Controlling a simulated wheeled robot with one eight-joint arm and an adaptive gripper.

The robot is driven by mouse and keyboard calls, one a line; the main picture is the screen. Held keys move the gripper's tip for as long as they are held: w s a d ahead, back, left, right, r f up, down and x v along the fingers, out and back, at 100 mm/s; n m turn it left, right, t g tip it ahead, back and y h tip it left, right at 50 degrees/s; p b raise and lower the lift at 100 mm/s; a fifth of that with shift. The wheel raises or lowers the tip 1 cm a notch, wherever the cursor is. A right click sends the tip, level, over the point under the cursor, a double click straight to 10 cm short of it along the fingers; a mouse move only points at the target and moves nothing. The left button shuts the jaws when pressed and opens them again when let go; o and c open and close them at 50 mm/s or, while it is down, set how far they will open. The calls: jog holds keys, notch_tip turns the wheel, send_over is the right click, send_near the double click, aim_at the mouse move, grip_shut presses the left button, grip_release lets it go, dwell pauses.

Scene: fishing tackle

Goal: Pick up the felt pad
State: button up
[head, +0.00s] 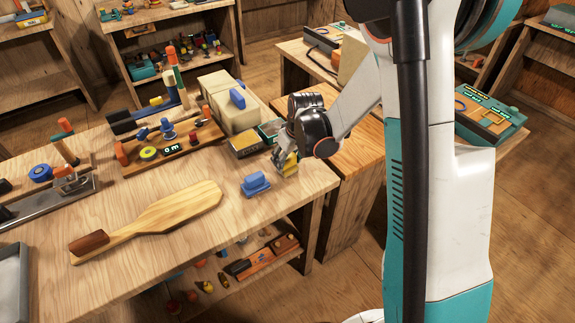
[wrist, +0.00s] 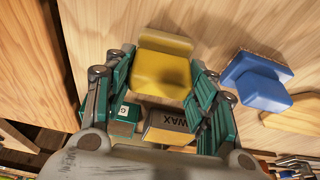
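A yellow block with a raised grip (wrist: 162,62), which may be the felt pad, stands on the wooden table. It also shows at the table's right end in the head view (head: 290,166). My gripper (wrist: 163,60) is over it with one finger on each side, and thin gaps seem to show between fingers and block. In the head view my gripper (head: 284,160) partly hides the block. A similar blue block (wrist: 257,82) stands apart to the right; the head view shows it on the table (head: 255,184). No label shows which block is felt.
A yellow box marked WAX (wrist: 168,125) and a green box (wrist: 125,115) stand close by. A wooden paddle (head: 165,213) lies on the table (head: 225,240). A long beige case (head: 228,104) and several tools stand behind. The front right tabletop is clear.

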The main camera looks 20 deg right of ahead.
jog(key=shift+c, duration=1.4)
notch_tip(320, 180, up, 20)
jog(key=p, duration=0.6)
jog(key=shift+p, duration=0.35)
jog(key=o, duration=0.5)
jog(key=c, duration=0.4)
jog(key=shift+o, duration=0.2)
